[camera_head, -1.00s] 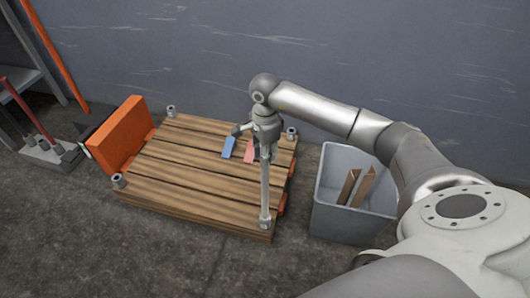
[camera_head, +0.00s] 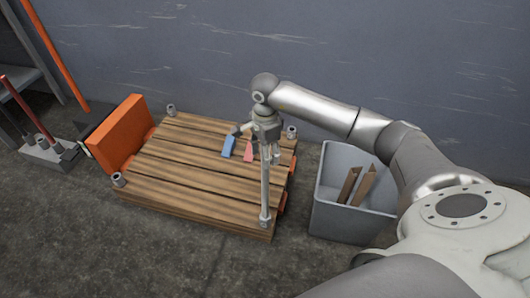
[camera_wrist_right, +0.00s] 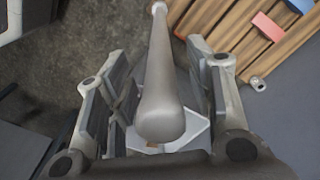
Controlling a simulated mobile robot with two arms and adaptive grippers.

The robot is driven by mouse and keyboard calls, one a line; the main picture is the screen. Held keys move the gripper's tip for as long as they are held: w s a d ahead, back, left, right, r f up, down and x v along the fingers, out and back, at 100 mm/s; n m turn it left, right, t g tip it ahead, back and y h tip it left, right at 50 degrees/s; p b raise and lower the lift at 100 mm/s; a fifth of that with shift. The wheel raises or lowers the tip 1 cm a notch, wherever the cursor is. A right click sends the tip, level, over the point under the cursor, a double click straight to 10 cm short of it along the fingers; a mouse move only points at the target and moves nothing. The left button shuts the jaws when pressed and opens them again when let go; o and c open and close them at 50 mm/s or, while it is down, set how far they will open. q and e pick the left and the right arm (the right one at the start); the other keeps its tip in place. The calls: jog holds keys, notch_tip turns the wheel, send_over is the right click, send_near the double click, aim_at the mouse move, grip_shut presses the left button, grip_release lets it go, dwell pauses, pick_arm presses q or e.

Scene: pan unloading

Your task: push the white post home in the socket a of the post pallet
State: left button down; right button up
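The white post (camera_head: 265,190), grey-white in the picture, stands nearly upright at the near right corner of the wooden pallet (camera_head: 195,190). Its foot is at the corner fitting; how deep it sits, I cannot tell. My right gripper (camera_head: 268,152) is at the post's upper end, pointing down, with its fingers spread around it. In the right wrist view the post (camera_wrist_right: 160,85) runs between the open fingers (camera_wrist_right: 162,100), with gaps on both sides. No socket label is legible. My left gripper is not in view.
A blue block (camera_head: 229,146) and a red block (camera_head: 249,152) lie on the pallet. Sockets show at other corners (camera_head: 171,110). An orange panel (camera_head: 122,135) stands at the left edge. A grey bin (camera_head: 335,220) with brown boards stands right.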

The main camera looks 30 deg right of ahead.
notch_tip(320, 180, up, 12)
jog(key=shift+f, duration=0.1)
dwell(0.6)
